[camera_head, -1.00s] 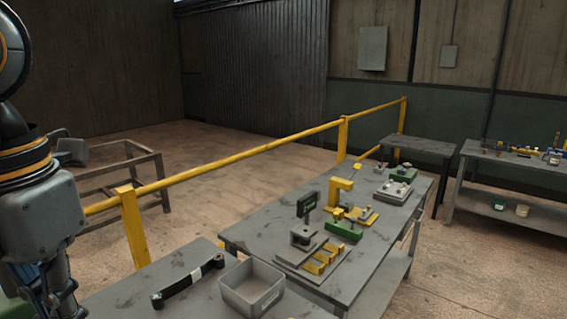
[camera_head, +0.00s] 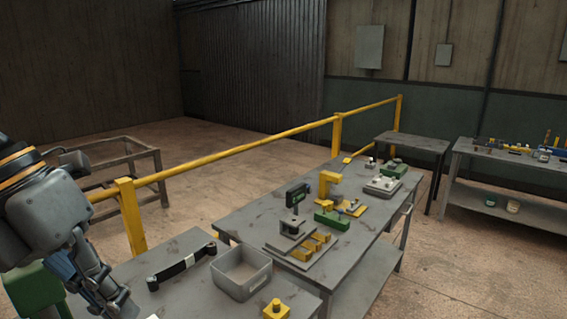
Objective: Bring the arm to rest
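My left arm comes in from the left edge. My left gripper (camera_head: 112,303) hangs low at the bottom left, its fingers partly cut by the picture's edge. It is beside the near table's left part, and I cannot tell whether it is open or shut. Nothing clearly shows in it. My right gripper is not in view.
The near table (camera_head: 185,243) holds a dark bar (camera_head: 183,266), an open grey bin (camera_head: 270,270) and a yellow block (camera_head: 276,310). A longer bench (camera_head: 255,215) beyond carries several fixtures. A yellow railing (camera_head: 230,153) runs behind. A green object (camera_head: 35,290) stands at left.

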